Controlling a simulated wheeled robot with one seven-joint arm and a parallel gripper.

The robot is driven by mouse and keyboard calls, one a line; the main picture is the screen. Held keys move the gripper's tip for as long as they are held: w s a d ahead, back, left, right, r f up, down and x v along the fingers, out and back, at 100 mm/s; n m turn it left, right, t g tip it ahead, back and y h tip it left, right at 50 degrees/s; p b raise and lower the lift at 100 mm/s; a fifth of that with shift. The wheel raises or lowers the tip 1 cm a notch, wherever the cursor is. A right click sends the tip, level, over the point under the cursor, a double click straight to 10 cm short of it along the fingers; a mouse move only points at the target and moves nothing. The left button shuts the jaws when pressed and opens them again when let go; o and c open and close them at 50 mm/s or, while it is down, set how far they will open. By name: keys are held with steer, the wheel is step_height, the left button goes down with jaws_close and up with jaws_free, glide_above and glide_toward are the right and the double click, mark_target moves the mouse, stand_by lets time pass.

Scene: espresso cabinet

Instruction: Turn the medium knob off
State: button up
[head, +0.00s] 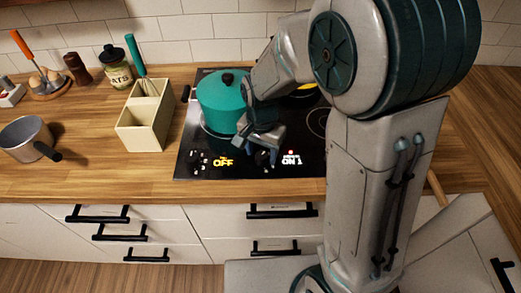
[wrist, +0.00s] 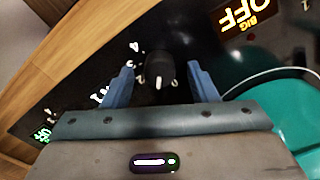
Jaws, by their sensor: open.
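The medium knob appears to be the black knob (wrist: 160,68) between my fingers in the wrist view, with white marks at its left. It also shows, partly covered, at the cooktop's front in the head view (head: 262,158). My gripper (wrist: 161,72) is open, with one blue finger on each side of the knob; I cannot tell whether they touch it. In the head view my gripper (head: 264,144) is low over the cooktop (head: 210,172).
A teal pot (head: 218,98) stands on the cooktop close behind my gripper. A yellow "OFF" display (head: 222,161) is left of the knob and reads "BIG OFF" in the wrist view (wrist: 248,12). A cream holder (head: 146,125) and grey saucepan (head: 26,139) stand left.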

steer(key=shift+c, duration=0.3)
steer(key=c, duration=0.9)
steer(key=shift+a, duration=0.15)
steer(key=shift+n, duration=0.4)
steer(key=n+b, duration=0.1)
steer(key=n, duration=0.1)
steer(key=shift+f+n, duration=0.1)
steer(key=shift+n, duration=0.3)
steer(key=n+b, duration=0.1)
steer(key=n, duration=0.3)
steer(key=shift+n, duration=0.3)
